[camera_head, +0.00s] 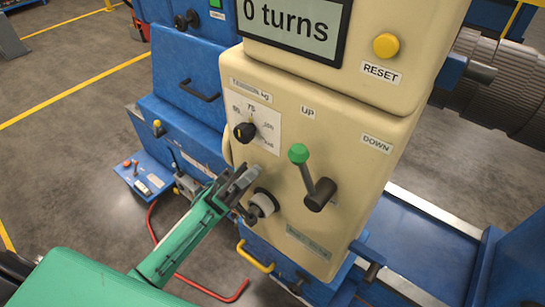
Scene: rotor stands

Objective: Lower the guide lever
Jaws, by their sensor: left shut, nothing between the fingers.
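The guide lever (309,176) is a dark arm with a green ball on its end, on the front of the cream control box (345,155). Its ball leans up and left toward the UP label (307,113), away from the DOWN label (377,143). My left gripper (249,176) is shut and empty in front of the box. It is left of the lever and apart from it in the picture, close to a pale round knob (263,203). My right gripper is not in view.
A black dial (244,131) is above my left gripper. A screen (299,24) reads "0 turns", beside a yellow RESET button (386,45). A yellow handle (255,256) sticks out below the box. Blue machine body (180,120) stands at the left, with a red bar (215,293) low down.

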